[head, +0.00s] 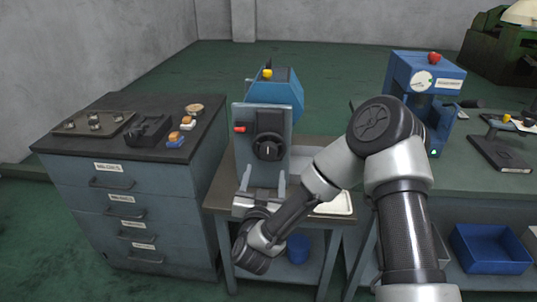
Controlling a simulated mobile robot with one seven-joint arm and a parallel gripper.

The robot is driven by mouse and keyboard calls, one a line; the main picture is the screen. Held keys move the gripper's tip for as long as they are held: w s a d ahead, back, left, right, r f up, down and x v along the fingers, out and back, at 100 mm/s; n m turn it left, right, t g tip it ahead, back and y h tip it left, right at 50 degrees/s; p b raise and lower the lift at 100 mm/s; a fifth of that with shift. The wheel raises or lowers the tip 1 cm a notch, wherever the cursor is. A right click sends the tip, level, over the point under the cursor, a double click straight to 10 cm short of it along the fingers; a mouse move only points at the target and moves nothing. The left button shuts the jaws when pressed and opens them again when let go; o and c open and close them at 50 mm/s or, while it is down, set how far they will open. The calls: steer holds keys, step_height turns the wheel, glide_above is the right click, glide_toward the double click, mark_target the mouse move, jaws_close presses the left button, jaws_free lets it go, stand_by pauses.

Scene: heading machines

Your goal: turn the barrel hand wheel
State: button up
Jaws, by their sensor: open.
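A blue and grey machine (273,92) stands on a small table in the middle of the head view. A round black hand wheel (268,149) sits on a dark plate on its front face; I take this as the barrel hand wheel. My gripper (263,175) is in front of the machine and just below the wheel in the picture. Its two grey fingers point toward the machine and are spread apart, with nothing seen between them. The fingertips appear apart from the wheel, but the exact distance cannot be told. My wrist hides part of the table front.
A red-tipped lever (240,129) sticks out left of the wheel. A drawer cabinet (128,215) with parts on top stands at left. A pale tray (336,205) lies right of my gripper. A blue press (425,75) stands on the right bench. Green floor behind is open.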

mark_target(268, 153)
steer(key=w, duration=1.1)
steer(key=shift+w+d, duration=0.1)
steer(key=shift+w, duration=0.15)
steer(key=c, duration=1)
steer(key=shift+b, duration=0.3)
steer(key=shift+c, duration=0.2)
